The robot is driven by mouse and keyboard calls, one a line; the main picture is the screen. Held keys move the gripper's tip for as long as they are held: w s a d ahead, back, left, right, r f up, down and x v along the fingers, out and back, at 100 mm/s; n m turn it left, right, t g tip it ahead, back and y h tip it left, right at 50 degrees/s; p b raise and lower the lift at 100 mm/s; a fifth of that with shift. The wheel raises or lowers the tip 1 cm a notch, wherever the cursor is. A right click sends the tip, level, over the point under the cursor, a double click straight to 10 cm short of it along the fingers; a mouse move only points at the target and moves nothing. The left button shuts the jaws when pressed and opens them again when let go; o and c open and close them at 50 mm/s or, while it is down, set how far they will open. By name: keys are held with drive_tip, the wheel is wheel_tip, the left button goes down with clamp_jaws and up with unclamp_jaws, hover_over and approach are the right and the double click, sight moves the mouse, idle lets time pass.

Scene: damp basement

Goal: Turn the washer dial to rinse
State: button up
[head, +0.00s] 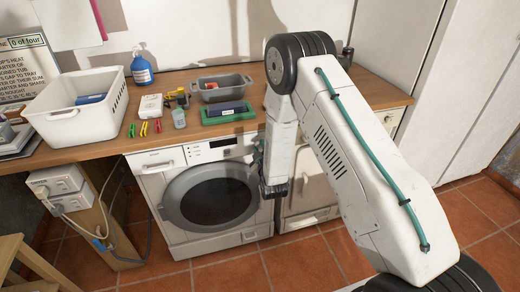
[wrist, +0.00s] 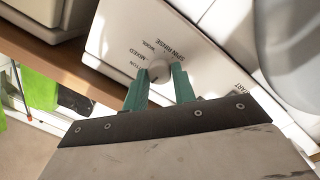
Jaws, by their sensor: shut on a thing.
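The washer (head: 165,172) is white with a round dark door and stands under the wooden counter. Its dial (wrist: 159,69) is a small pale round knob on the white panel in the wrist view. The words cotton, mixed, wool, rinse and spin are printed around it. A small dark mark shows on the knob, but I cannot tell for sure which word it points at. My gripper (wrist: 160,80) has its two green fingers shut on the dial, one on each side. In the head view my arm hides the dial, and the fingers are not clearly seen.
A second white front (head: 310,200) stands right of the washer. The tiled floor (head: 300,265) in front is clear.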

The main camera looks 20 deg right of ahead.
drive_tip(key=m, duration=0.7)
drive_tip(key=shift+d+m+g, duration=0.1)
drive_tip(key=shift+m+g, duration=0.2)
drive_tip(key=shift+m, duration=0.1)
drive_tip(key=m, duration=0.4)
drive_tip(key=shift+y, duration=0.4)
drive_tip(key=m, duration=0.3)
drive_tip(key=shift+m, duration=0.3)
drive_tip(key=m+y, duration=0.1)
drive_tip(key=m, duration=0.5)
drive_tip(key=shift+d+m, duration=0.1)
drive_tip(key=shift+m, duration=0.3)
drive_tip(key=m, duration=0.6)
drive_tip(key=shift+f+y, duration=0.1)
drive_tip(key=shift+y, duration=0.2)
